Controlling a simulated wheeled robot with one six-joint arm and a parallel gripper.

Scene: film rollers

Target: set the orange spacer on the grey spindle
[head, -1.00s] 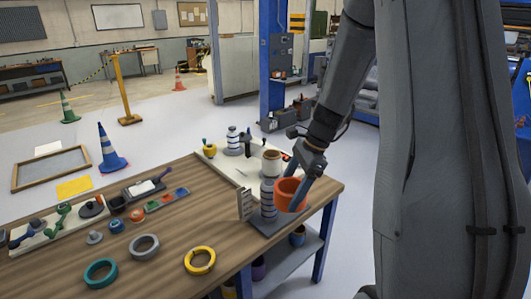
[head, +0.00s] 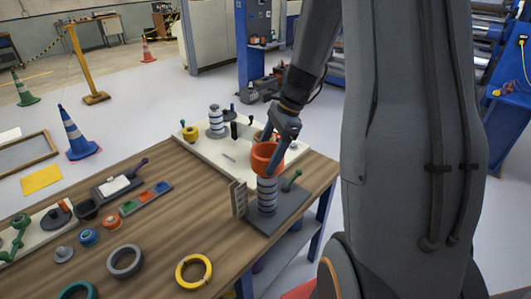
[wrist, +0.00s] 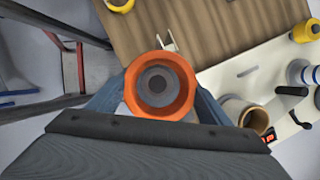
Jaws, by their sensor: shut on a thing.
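The orange spacer (head: 267,157) is a wide ring held in my gripper (head: 279,152). The gripper is shut on its sides, with one finger on each side in the wrist view (wrist: 157,100). The grey spindle (head: 267,196) stands upright with pale bands on a dark base plate at the table's right corner. The spacer is at the spindle's top in the head view. In the wrist view the spindle's round grey top (wrist: 157,84) shows inside the hole of the spacer (wrist: 176,106), roughly centred. I cannot tell whether the spacer is above the top or around it.
A notched grey upright (head: 239,199) stands just left of the spindle, and a green-knobbed lever (head: 291,181) to its right. A white tray (head: 205,150) with another banded post (head: 216,121) lies behind. A yellow ring (head: 194,271) and a grey ring (head: 125,262) lie in front.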

